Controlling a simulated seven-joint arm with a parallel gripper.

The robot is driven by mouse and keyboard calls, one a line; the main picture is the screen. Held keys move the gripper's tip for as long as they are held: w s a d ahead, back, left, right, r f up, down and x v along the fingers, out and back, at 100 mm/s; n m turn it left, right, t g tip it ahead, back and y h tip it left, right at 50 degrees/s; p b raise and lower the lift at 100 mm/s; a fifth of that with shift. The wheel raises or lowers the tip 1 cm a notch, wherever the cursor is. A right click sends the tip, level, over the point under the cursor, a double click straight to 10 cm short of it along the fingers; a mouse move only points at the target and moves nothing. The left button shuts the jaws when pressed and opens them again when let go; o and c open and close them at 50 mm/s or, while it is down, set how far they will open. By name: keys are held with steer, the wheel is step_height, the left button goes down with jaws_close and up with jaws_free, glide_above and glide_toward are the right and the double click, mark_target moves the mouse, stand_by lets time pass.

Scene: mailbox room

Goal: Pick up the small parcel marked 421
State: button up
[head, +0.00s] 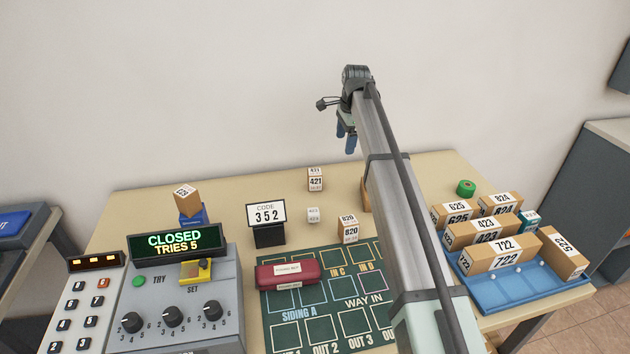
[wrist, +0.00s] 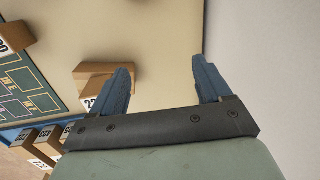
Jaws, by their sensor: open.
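The small brown parcel marked 421 (head: 315,182) stands on the table near its back edge, left of my arm, with a white label on its front. My gripper (head: 346,138) is raised above the back of the table, up and to the right of that parcel and apart from it. Its blue fingers are spread and empty, as the wrist view (wrist: 164,86) shows. I cannot make out the 421 parcel in the wrist view. A different brown parcel (wrist: 100,70) lies below and beyond the left finger there, partly hidden by it.
Another parcel (head: 366,196) is partly behind my arm. A blue tray (head: 490,292) of parcels sits right.

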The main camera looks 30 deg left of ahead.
steer(key=r+m+h, duration=0.1)
steer(key=m, duration=0.1)
glide_above(315, 172)
steer(key=shift+g, duration=0.4)
steer(key=f, duration=0.8)
steer(key=shift+w+d+f, duration=0.1)
steer(key=shift+w+d, duration=0.15)
steer(key=shift+s+a+f, duration=0.15)
steer(key=shift+f, duration=1.2)
steer(key=shift+s+a+f, duration=0.1)
steer(key=shift+a+f, duration=0.05)
steer(key=shift+f, duration=1.15)
steer(key=shift+c, duration=0.3)
steer(key=c, duration=1)
